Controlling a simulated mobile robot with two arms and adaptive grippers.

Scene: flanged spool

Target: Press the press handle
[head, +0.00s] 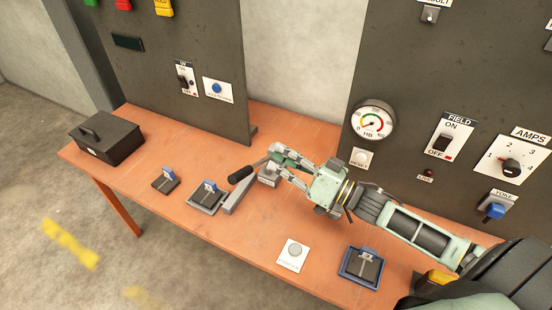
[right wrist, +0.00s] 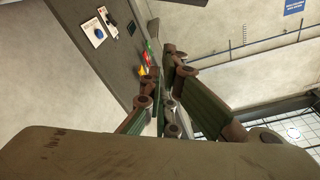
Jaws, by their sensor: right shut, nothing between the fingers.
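The press handle (head: 241,174) is a lever with a black grip, rising at a slant above a small grey press (head: 235,196) on the orange table. My right gripper (head: 271,160) comes in from the right and is shut and empty. In the head view its fingertips overlap the upper end of the lever, just right of the black grip; I cannot tell whether they touch it. In the right wrist view the fingers (right wrist: 167,108) show, but I cannot make out the handle there. My left gripper is not in view.
Small fixtures with blue parts (head: 207,194) stand left of the press. A black box (head: 104,138) sits at the table's left end. Dark panels (head: 400,60) with a gauge (head: 374,120) stand behind.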

